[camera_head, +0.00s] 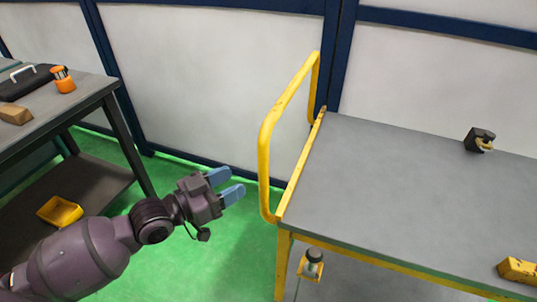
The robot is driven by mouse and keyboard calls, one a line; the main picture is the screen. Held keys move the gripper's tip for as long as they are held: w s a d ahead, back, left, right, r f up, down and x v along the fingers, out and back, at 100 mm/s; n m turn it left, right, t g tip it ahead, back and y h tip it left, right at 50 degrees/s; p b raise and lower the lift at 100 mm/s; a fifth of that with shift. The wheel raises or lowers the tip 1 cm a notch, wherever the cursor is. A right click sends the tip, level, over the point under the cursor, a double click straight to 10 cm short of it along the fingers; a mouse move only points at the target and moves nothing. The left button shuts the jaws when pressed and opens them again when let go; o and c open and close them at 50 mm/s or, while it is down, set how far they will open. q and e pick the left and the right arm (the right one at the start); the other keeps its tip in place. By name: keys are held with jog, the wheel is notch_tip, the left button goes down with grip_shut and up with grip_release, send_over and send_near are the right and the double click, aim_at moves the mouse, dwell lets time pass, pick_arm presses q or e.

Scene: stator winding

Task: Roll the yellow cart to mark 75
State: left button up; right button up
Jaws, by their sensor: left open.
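The yellow cart (400,190) stands at the right with a grey top and a yellow frame; its right part is cut off by the picture edge. Its looped yellow push handle (264,160) rises at the cart's left end. My left gripper (228,184) is open and empty, its blue fingers pointing toward the handle from the left, with a small gap in the picture. My right gripper is out of view. No mark 75 can be seen.
A dark clamp-like object (479,140) lies on the cart. Green floor (205,262) is open between them; wall panels stand behind.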

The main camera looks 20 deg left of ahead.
aim_at(259, 170)
pick_arm(q)
jog(key=x, duration=1)
jog(key=shift+d+b, duration=0.25)
jog(key=shift+b, duration=0.1)
jog(key=shift+w, duration=0.1)
grip_shut()
